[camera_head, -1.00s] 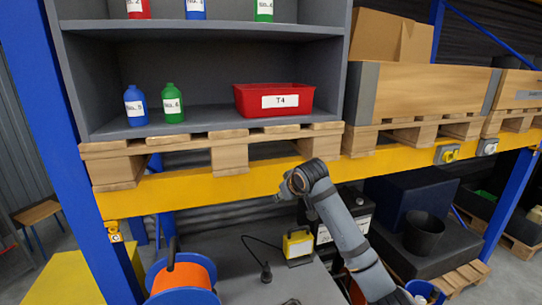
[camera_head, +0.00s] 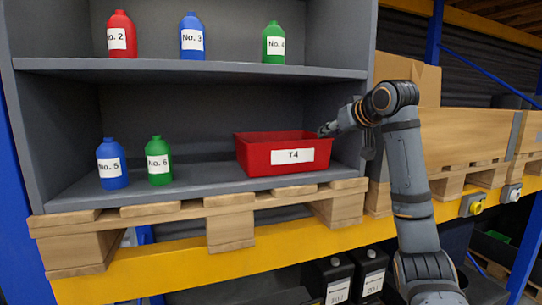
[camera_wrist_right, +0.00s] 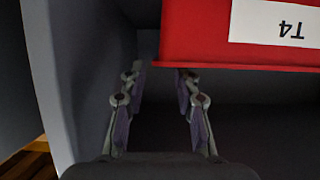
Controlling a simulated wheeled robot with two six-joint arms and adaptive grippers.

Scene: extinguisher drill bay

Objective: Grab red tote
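The red tote (camera_head: 258,158) with a white T4 label sits on the lower shelf (camera_head: 205,188) of the grey cabinet, towards its right side. My right gripper (camera_head: 328,130) is at the tote's right end, near the top rim. In the right wrist view the tote (camera_wrist_right: 195,40) fills the top right. There the two fingers of my right gripper (camera_wrist_right: 160,82) are spread apart, with nothing seen held between them. The right finger overlaps the tote's edge in the picture; I cannot tell whether it touches. My left gripper is not in view.
A blue bottle No. 5 (camera_head: 112,165) and a green bottle No. 6 (camera_head: 159,162) stand left of the tote. Several bottles stand on the upper shelf (camera_head: 190,68). The cabinet's right wall (camera_head: 352,95) is close beside my right gripper.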

